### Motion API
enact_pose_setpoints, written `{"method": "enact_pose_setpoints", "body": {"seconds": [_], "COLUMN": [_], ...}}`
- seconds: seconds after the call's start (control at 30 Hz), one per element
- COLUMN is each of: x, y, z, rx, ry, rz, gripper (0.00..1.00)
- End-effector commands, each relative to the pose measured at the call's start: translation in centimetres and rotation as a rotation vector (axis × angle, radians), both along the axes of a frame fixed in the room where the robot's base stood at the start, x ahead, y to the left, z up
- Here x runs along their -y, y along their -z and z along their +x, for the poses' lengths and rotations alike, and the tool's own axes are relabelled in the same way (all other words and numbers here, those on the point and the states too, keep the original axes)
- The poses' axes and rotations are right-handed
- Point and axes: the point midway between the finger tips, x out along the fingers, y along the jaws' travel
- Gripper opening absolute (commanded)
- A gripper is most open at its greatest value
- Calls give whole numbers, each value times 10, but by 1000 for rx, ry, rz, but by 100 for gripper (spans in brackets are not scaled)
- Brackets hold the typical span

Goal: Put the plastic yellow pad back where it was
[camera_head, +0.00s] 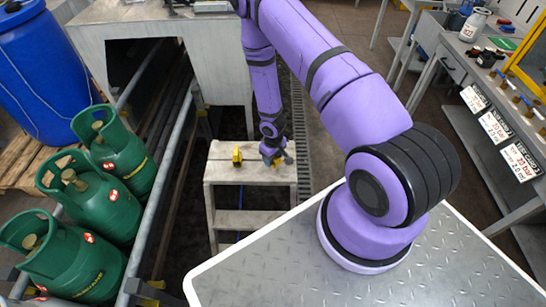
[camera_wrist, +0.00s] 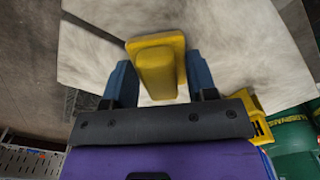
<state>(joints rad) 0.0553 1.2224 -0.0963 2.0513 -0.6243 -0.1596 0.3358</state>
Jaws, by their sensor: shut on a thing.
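My gripper (camera_head: 277,157) is at the right part of the top of a small whitish step stool (camera_head: 222,172) in the head view. In the wrist view, the yellow plastic pad (camera_wrist: 157,68) is between the two blue fingers of my gripper (camera_wrist: 160,82), which is shut on it. The pad has a wider flat end and a narrower block. In the head view only a little yellow shows at the fingers. Whether the pad touches the stool top is unclear.
Another yellow piece (camera_head: 237,155) with dark marks stands on the stool, left of my gripper; it also shows in the wrist view (camera_wrist: 256,119). Green gas cylinders (camera_head: 93,205) stand at left behind a metal rail (camera_head: 160,165). A workbench (camera_head: 470,110) is at right.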

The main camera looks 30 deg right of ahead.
Motion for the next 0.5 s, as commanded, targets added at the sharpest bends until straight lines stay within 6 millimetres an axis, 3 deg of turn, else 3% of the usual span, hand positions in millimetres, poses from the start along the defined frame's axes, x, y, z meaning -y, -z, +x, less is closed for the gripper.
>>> {"method": "enact_pose_setpoints", "body": {"seconds": [0.23,0.27,0.37,0.5], "x": [0,0,0,0], "y": [0,1,0,0], "z": [0,0,0,0], "rx": [0,0,0,0], "ry": [1,1,1,1], "rz": [0,0,0,0], "gripper": [33,54,77,78]}}
